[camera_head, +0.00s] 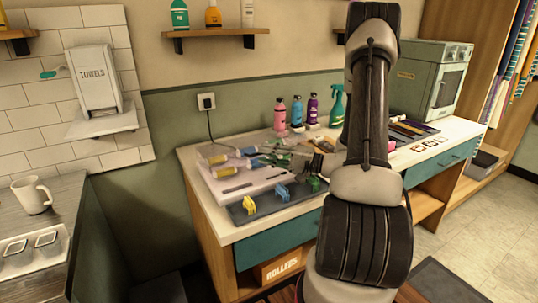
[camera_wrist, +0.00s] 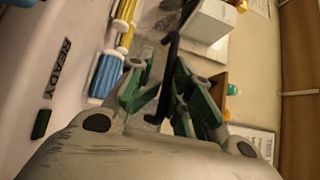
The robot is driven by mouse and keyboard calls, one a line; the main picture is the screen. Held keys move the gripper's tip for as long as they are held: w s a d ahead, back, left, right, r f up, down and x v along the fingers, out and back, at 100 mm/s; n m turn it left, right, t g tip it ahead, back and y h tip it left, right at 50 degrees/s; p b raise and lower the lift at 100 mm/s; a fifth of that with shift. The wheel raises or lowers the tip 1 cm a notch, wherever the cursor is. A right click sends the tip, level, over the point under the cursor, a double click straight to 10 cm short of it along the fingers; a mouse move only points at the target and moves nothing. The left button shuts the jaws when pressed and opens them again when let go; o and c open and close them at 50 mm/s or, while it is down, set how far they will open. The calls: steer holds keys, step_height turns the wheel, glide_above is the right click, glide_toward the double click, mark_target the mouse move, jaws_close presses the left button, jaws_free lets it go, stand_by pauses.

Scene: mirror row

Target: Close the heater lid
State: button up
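The heater (camera_head: 240,182) is a pale box on the counter. Colored rollers lie in it, and a see-through part, perhaps its lid, shows around them; the lid's exact angle is unclear. In the wrist view, the heater's panel (camera_wrist: 62,30) carries the word READY, beside a blue roller (camera_wrist: 106,75) and a yellow one. My gripper (camera_head: 302,160) is at the heater's right end, partly hidden by my arm. In the wrist view, my gripper's (camera_wrist: 163,68) green-sided fingers lie on both sides of a dark bar (camera_wrist: 171,45), perhaps the lid's handle. I cannot tell whether they grip it.
A dark mat (camera_head: 238,212) with yellow, blue and green clips lies in front of the heater. Several bottles (camera_head: 297,110) stand behind it. A pale green cabinet (camera_head: 428,80) stands at the right. A wall outlet (camera_head: 206,102) with a cord is behind the heater.

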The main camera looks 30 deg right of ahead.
steer(key=shift+w+d, duration=0.1)
steer(key=shift+d, duration=0.05)
steer(key=v, duration=1.2)
steer(key=shift+c, duration=0.4)
